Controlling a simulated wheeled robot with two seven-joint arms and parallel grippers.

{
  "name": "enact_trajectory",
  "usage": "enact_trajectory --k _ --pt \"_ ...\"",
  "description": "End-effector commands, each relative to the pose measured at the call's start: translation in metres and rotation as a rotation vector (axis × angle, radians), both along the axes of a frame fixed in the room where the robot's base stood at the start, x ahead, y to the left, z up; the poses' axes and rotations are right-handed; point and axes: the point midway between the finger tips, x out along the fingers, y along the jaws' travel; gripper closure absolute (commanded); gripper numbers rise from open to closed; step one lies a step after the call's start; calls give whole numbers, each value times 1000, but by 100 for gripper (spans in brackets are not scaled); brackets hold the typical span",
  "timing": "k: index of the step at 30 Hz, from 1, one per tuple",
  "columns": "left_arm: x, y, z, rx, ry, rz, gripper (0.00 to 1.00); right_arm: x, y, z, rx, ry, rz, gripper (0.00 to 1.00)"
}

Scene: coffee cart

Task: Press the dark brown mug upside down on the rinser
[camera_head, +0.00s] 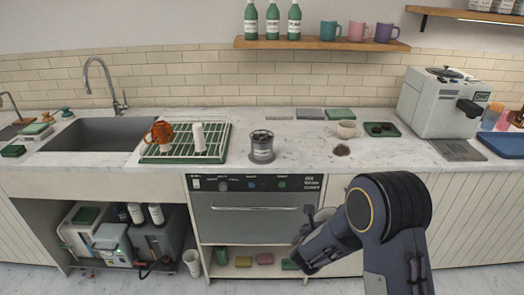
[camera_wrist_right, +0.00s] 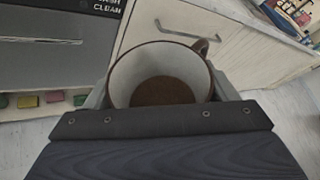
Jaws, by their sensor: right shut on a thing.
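The mug (camera_wrist_right: 160,78) is in my right gripper, seen from above in the right wrist view. Its rim and handle are dark brown, its inside is pale, and brown matter covers its bottom. Its mouth faces the wrist camera. My right gripper (camera_wrist_right: 160,95) is shut on it, with a grey finger at each side. In the head view my right gripper (camera_head: 305,240) is low in front of the appliance, below counter height, and my arm partly hides it. My left gripper is not in view.
A coffee machine (camera_head: 432,105) stands far right.

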Motion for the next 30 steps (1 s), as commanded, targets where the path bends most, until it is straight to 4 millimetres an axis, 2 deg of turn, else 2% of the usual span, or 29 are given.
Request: enact_trajectory --k 6,10,15,25,30 --pt "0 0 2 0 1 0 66 1 1 1 -23 4 1 58" --pt "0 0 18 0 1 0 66 1 3 5 -216 63 5 58" --pt "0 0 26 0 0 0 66 0 1 2 -456 138 3 58" --pt "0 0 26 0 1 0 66 0 0 1 -510 155 0 58" --pt "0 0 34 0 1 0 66 0 2 1 -759 228 5 58"
